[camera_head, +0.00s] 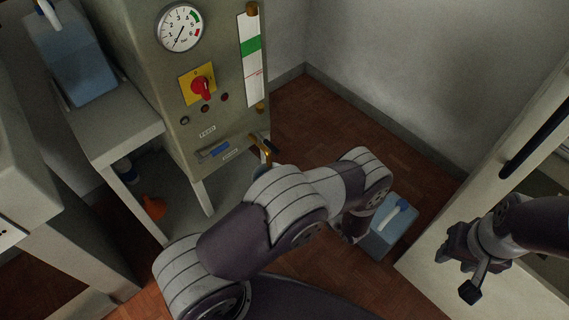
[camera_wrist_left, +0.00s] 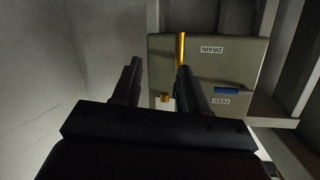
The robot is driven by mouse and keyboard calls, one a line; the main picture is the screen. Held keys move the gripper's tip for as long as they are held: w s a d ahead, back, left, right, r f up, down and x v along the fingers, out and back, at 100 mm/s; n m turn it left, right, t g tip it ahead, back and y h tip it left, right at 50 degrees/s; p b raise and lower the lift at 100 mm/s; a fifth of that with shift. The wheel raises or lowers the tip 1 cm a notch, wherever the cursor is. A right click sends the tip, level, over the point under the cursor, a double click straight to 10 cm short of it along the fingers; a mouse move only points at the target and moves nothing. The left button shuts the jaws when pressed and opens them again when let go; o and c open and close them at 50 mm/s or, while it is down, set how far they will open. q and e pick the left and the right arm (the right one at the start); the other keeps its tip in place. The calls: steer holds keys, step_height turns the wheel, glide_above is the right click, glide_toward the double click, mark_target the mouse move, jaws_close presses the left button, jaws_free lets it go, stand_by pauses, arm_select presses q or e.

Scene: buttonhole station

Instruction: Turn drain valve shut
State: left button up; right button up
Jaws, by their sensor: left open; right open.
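The drain valve's yellow lever (camera_wrist_left: 180,48) stands by the DRAIN label in the left wrist view, which shows the panel upside down. In the head view, the lever (camera_head: 265,153) shows partly at the panel's lower right edge. My left gripper (camera_wrist_left: 157,68) is open, its two dark fingers pointing toward the panel. The lever appears close to the right finger in that view; contact cannot be told. In the head view, my left arm hides most of that hand. My right gripper (camera_head: 457,270) is open and empty at the right, far from the valve.
The blue feed lever (camera_head: 214,149) is left of the drain lever. The panel (camera_head: 222,75) also carries a gauge (camera_head: 181,27), a red rotary switch (camera_head: 202,87) and a sight strip (camera_head: 250,60). A blue container (camera_head: 388,240) stands on the floor. A pale cabinet (camera_head: 425,265) is at right.

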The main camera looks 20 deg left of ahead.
mark_target(267, 142)
arm_select(q)
step_height(267, 142, up, 6)
steer(key=s+a+n+g+y, duration=0.1)
steer(key=a+n+y, duration=0.1)
steer(key=y, duration=0.2)
steer(key=b+x, duration=0.3)
steer(key=x, duration=0.8)
steer(key=shift+w, duration=0.1)
steer(key=shift+w+a+r, duration=0.1)
steer(key=shift+w+a, duration=0.05)
steer(key=shift+a, duration=0.25)
jaws_close()
